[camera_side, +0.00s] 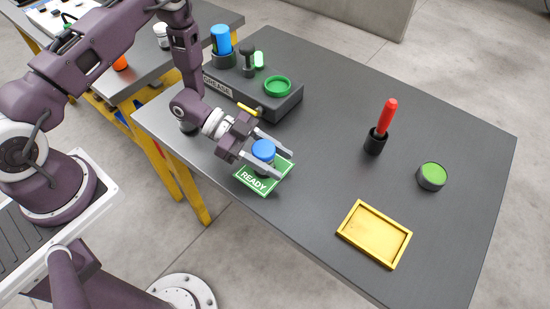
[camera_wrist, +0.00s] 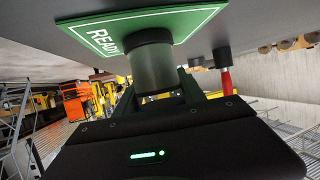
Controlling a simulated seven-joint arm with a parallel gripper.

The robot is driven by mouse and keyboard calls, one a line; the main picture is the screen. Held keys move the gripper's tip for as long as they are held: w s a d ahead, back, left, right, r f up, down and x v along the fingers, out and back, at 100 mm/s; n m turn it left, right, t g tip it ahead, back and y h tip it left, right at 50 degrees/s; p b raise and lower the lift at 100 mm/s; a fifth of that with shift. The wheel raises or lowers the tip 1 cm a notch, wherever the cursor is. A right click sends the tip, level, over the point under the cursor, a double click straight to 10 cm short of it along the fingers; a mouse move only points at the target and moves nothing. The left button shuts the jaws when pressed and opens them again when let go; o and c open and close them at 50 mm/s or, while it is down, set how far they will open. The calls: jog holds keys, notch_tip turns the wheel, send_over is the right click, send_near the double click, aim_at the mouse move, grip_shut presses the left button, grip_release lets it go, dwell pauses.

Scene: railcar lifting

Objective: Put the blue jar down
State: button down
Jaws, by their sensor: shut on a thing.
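The blue jar (camera_side: 263,149) has a blue lid and a dark body. It is upright between the fingers of my gripper (camera_side: 283,165), which is shut on it from both sides. The jar is over the green READY mat (camera_side: 253,184) near the table's front left edge. In the wrist view the jar's dark body (camera_wrist: 153,68) meets the green mat (camera_wrist: 195,17) in the picture; I cannot tell for sure whether it touches. The fingers hide part of the jar and mat in the side view.
Behind my gripper stands a dark GREASE box (camera_side: 285,105) with a green ring (camera_side: 277,84) and a blue cylinder (camera_side: 221,38). A red-handled tool (camera_side: 387,115), a green-topped jar (camera_side: 431,177) and a yellow tray (camera_side: 374,233) are to the right. The table's middle is clear.

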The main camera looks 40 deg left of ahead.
aim_at(253, 147)
jog(key=shift+f, duration=0.1)
jog(key=c, duration=0.7)
grip_release()
jog(key=v, duration=0.7)
jog(key=shift+a+r, duration=0.2)
jog(key=shift+r, duration=0.1)
